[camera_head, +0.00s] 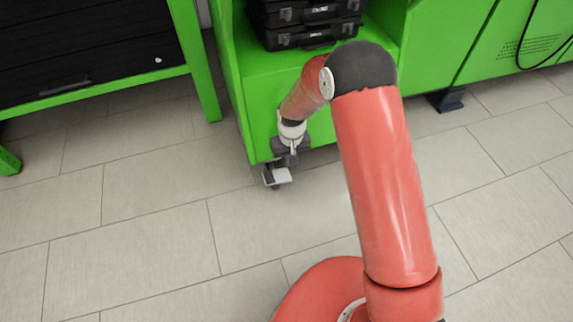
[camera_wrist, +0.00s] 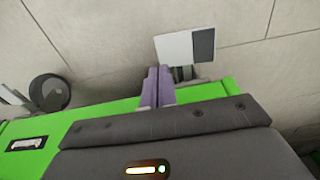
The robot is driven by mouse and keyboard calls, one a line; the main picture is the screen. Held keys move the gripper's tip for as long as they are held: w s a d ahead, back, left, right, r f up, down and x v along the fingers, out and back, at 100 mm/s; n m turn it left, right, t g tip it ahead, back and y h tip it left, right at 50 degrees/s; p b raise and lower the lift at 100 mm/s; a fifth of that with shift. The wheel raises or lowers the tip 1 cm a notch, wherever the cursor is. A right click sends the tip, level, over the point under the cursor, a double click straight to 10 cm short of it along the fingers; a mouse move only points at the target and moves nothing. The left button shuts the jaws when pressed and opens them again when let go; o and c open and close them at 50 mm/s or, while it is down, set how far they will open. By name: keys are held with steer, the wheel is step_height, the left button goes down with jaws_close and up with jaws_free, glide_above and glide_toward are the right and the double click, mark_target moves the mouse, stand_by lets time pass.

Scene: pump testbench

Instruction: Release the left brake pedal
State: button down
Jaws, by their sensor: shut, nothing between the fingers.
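The left brake pedal is a flat light plate (camera_head: 277,176) at the lower front corner of the green bench, low over the floor. In the wrist view the pedal (camera_wrist: 174,48) shows a white part and a dark grey part on its right. My gripper (camera_wrist: 158,70) is shut, its two purple fingers side by side with nothing between them. The fingertips are close to the pedal's lower left edge in the wrist view; I cannot tell whether they touch. In the head view my gripper (camera_head: 287,158) is just above the pedal, its fingertips hard to make out.
The green bench (camera_head: 420,40) stands close behind my gripper, with black cases (camera_head: 305,22) on its shelf. A dark caster wheel (camera_wrist: 50,92) shows at left in the wrist view. A green-framed black cabinet (camera_head: 90,45) stands at left. The tiled floor (camera_head: 150,220) in front is clear.

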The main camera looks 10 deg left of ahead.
step_height(320, 180, up, 8)
steer(key=d+p, duration=0.1)
steer(key=shift+w+r, duration=0.2)
steer(key=shift+w, duration=0.15)
steer(key=shift+d, duration=0.15)
steer(key=s+d+r+m+t+p, duration=0.1)
steer(key=s+d+r+p, duration=0.15)
steer(key=d+r, duration=0.7)
steer(key=s+d+r+m+t+p, duration=0.1)
steer(key=s+d+r+m+t, duration=0.3)
steer(key=r, duration=1.1)
steer(key=s+d+r+p, duration=0.2)
steer(key=s+d+r, duration=0.3)
steer(key=s, duration=0.3)
steer(key=s+d+r+m+p, duration=0.1)
steer(key=s+d+r+p, duration=0.1)
steer(key=s+d+r, duration=0.4)
steer(key=s+d, duration=0.2)
steer(key=s, duration=0.1)
steer(key=shift+s+t, duration=0.15)
steer(key=shift+t, duration=0.15)
